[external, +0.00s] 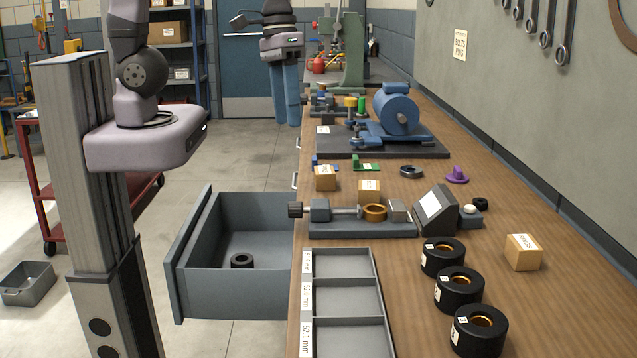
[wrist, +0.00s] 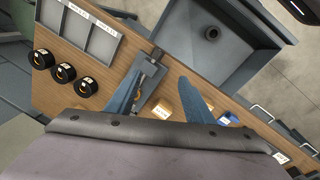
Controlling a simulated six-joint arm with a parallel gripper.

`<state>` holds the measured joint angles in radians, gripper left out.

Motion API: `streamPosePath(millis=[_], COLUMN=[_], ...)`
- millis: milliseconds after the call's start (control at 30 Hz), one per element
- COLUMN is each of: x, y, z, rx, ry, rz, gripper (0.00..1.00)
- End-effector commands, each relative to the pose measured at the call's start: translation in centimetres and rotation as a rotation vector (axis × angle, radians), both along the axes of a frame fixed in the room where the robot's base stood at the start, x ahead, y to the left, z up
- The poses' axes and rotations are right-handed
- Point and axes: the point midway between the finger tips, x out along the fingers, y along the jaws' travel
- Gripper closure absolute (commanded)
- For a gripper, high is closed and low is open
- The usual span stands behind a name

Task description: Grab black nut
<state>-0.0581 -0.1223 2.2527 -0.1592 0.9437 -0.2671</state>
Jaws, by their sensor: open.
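A small black ring-shaped part, which looks like the black nut (external: 242,260), lies on the floor of the open grey drawer (external: 195,255). It also shows in the wrist view (wrist: 211,33), in the drawer at the upper right. My gripper (external: 286,122) is open and empty, with two blue fingers pointing down, high and well away from the drawer. In the wrist view, its fingers (wrist: 160,78) appear over the bench, with the fixture between them.
The drawer sticks out from the bench with raised walls. On the bench are a compartment tray (external: 342,300), a clamp fixture (external: 360,228) with a brass ring, three black rings with brass centres (external: 458,290), small boxes (external: 523,252) and a blue motor (external: 397,110).

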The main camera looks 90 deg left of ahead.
Motion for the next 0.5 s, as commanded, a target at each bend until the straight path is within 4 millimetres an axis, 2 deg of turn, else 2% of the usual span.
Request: streamPosePath(millis=[33,167,367,500], x=[1.7,6.7,17.4,24.5], y=[-0.1,-0.4,0.4,2.1], z=[-0.8,-1.1,-1.8,-1.7], rx=[-0.03,-0.138,-0.409,-0.638], ry=[-0.008,-0.029,-0.032,0.002], rz=[0.08,0.334,0.852,1.19], gripper=[0.52,0.52,0.52,0.52])
